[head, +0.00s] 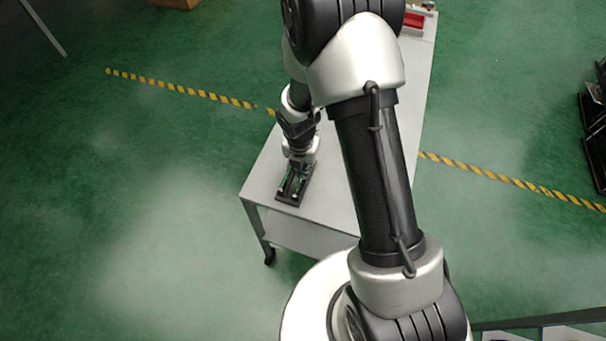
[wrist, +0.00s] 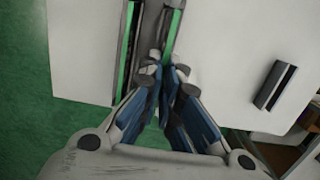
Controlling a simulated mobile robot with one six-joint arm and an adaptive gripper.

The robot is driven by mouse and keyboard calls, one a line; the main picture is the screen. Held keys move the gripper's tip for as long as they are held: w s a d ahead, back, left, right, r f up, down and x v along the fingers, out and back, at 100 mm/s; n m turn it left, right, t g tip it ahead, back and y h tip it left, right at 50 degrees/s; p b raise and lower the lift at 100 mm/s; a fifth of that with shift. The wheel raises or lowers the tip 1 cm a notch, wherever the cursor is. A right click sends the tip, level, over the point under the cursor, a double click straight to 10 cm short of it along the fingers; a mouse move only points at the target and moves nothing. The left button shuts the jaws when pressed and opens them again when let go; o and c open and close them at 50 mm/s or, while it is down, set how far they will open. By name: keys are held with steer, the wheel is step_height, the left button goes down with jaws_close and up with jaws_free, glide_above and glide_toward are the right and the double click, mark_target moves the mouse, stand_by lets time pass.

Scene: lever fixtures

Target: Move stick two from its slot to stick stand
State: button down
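A black fixture (head: 295,186) with green strips sits near the front left corner of the grey table. My gripper (head: 298,165) points down at it. In the wrist view a green stick-like strip (wrist: 174,30) runs from the top edge down to the fingertips. A second green strip with a dark edge (wrist: 127,50) lies to its left. My gripper's blue-padded fingers (wrist: 166,77) nearly meet at the end of the first strip. Whether they press on it is hidden by the fingertips. Which strip is stick two is unclear, and no stick stand can be told for sure.
The table (head: 262,185) ends close to the fixture on the left and front. In the wrist view a dark slotted block (wrist: 275,86) lies apart on the right. A red item (head: 414,20) is at the table's far end. The table surface between is mostly clear.

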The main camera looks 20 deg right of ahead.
steer(key=shift+r+p, duration=1.05)
steer(key=shift+p, duration=0.05)
steer(key=shift+r, duration=0.1)
steer(key=shift+r+p, duration=0.9)
steer(key=shift+p, duration=0.25)
